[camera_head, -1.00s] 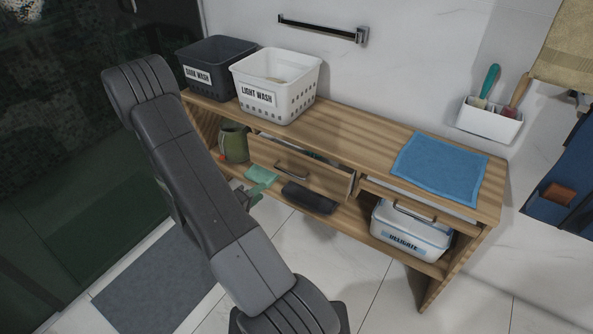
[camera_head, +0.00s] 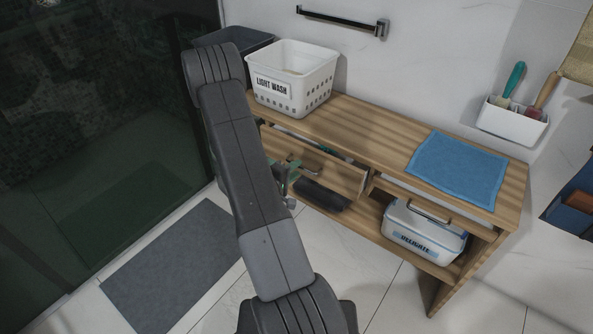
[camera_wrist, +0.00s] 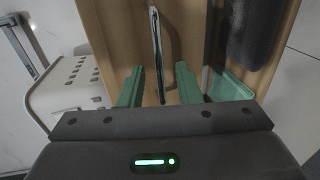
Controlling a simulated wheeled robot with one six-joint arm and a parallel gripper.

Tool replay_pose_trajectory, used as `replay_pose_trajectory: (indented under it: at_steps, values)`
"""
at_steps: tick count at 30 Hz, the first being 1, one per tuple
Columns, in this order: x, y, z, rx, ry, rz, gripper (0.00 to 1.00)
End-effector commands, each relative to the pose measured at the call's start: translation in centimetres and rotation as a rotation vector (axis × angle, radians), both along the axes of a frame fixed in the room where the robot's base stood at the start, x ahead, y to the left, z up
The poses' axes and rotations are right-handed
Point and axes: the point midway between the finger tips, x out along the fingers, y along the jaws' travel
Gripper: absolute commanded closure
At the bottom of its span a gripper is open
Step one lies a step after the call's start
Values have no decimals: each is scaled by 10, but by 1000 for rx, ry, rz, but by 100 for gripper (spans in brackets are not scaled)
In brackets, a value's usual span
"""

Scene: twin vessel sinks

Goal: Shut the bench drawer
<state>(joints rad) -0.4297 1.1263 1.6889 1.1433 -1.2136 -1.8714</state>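The wooden bench drawer (camera_head: 341,177) is partly open; its front stands out from the bench and its inside shows behind the front edge. A bar handle (camera_head: 309,174) is on its front. My gripper (camera_head: 288,176) is at the left part of the drawer front, close to the handle, partly behind my arm. In the wrist view, its green fingers (camera_wrist: 160,92) are apart, facing the wooden front, with the thin dark handle bar (camera_wrist: 156,50) lying between their lines. Nothing is held. Whether the fingers touch the front cannot be told.
On the bench top (camera_head: 372,131) are a white LIGHT WASH basket (camera_head: 312,90), a dark basket (camera_head: 252,43) and a blue cloth (camera_head: 457,170). Below are a dark roll (camera_head: 322,197) and a DELICATE bin (camera_head: 428,238). A grey mat (camera_head: 170,262) lies on the floor left.

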Motion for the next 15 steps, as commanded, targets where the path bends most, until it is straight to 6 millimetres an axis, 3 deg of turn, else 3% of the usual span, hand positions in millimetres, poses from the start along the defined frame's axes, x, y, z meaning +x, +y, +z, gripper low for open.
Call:
replay_pose_trajectory:
  at_steps: [5, 14, 15]
  values:
    - [11, -8, -3, 0, -1, 0, 69]
    - [12, -9, -3, 0, -1, 1, 69]
    - [12, -9, -3, 0, -1, 1, 77]
